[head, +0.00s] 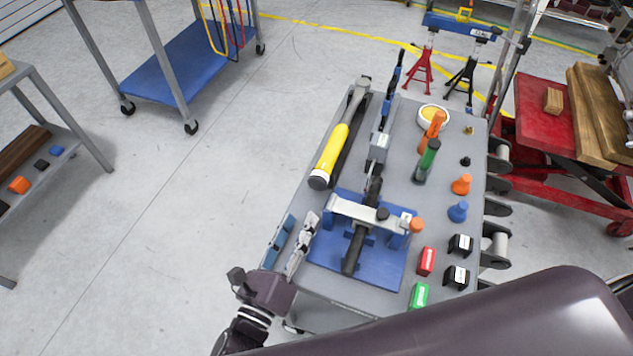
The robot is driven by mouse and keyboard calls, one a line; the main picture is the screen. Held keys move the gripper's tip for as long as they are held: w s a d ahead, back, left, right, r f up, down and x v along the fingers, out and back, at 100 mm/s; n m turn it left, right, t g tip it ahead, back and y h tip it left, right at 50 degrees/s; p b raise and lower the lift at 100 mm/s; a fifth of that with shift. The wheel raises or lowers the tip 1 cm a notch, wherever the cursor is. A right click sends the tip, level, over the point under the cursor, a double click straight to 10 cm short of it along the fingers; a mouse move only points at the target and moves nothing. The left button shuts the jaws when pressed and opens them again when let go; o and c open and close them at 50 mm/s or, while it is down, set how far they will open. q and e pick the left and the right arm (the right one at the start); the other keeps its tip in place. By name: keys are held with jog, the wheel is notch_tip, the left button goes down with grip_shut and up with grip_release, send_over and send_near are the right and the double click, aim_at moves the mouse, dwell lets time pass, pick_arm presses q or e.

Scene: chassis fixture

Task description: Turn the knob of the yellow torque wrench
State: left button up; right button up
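The yellow torque wrench (333,150) lies along the left side of the grey bench top, its metal head at the far end. My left gripper (304,216) is nearer to me than the knob, at the bench's left edge. Its two fingers look spread, with a gap between them and nothing visible held. The fingertips are apart from the knob. My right gripper is not in view; a dark link of mine covers the lower right.
A blue fixture (390,268) with a clamped black bar stands right of my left gripper. A blue-grey tool (379,145) lies right of the wrench. Screwdrivers, knobs and small blocks fill the right side. Open floor (190,230) lies left of the bench.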

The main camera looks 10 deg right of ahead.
aim_at(316, 186)
pick_arm(q)
jog(key=p+x, duration=0.1)
jog(key=x, duration=0.9)
jog(key=shift+w+d, duration=0.1)
jog(key=shift+w, duration=0.1)
jog(key=shift+w+d, duration=0.3)
jog(key=shift+w, duration=0.1)
jog(key=shift+c, duration=1)
jog(key=c, duration=0.7)
